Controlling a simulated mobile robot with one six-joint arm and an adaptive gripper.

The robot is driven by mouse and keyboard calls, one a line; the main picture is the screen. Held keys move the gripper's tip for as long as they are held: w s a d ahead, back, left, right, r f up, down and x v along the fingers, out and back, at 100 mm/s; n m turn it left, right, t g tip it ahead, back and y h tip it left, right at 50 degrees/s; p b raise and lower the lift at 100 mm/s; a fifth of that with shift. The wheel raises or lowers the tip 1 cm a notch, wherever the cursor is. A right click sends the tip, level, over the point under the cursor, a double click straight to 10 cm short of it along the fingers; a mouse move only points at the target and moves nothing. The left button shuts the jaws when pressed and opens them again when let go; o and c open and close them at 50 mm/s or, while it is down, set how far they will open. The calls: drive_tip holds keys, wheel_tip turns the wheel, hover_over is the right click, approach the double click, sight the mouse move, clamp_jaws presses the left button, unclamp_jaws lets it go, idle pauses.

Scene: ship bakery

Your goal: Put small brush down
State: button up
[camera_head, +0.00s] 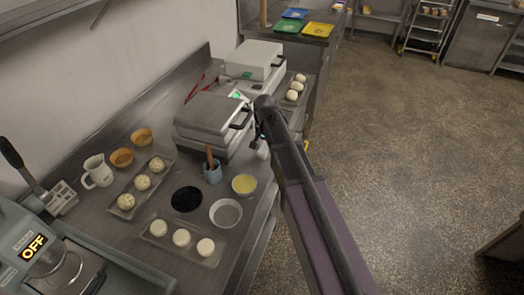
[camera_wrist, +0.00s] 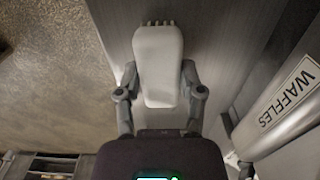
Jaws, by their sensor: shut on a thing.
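In the wrist view my gripper (camera_wrist: 160,82) is shut on a pale, flat-bodied thing with a row of short dark tufts at its far end, which looks like the small brush (camera_wrist: 158,55). One finger presses on each side of it. Grey metal counter surface lies behind it; I cannot tell whether the brush touches it. In the head view my gripper (camera_head: 262,142) is at the counter's front edge beside the nearer waffle iron (camera_head: 208,113), mostly hidden by my arm. The brush cannot be made out clearly there.
Trays of dough balls (camera_head: 142,183) lie left. A "WAFFLES" label (camera_wrist: 287,92) shows at right.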

sight(265, 147)
drive_tip(key=shift+f, duration=0.15)
drive_tip(key=o, duration=1)
drive_tip(key=shift+o, duration=0.2)
wheel_tip(265, 147, up, 12)
drive_tip(key=p, duration=1.2)
idle(0.4)
